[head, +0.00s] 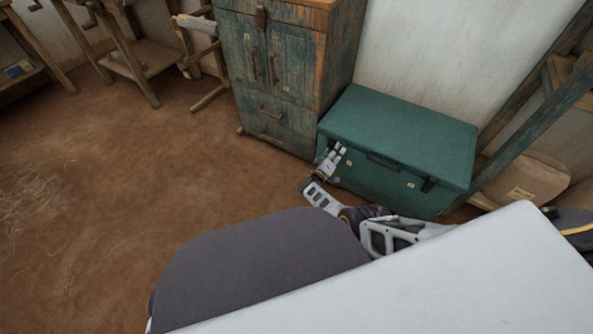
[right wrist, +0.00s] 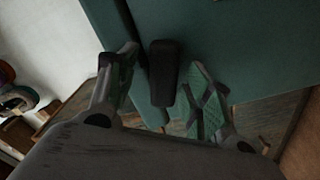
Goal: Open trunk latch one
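The green trunk (head: 405,125) stands shut against the wall, its front facing me. A dark latch (head: 429,184) shows on the right of its front, with a dark handle (head: 383,161) in the middle. My right gripper (head: 338,151) is at the left part of the front and hides what lies behind it. In the right wrist view a black latch (right wrist: 164,75) on the green trunk side (right wrist: 235,45) lies between the two spread fingers, apart from both in the picture. Contact cannot be told. My left gripper is out of view.
A worn blue-green cabinet (head: 275,75) stands close to the trunk's left. A wooden frame post (head: 525,145) and a tan sack (head: 525,182) are on the right. Brown floor (head: 140,175) is open to the left.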

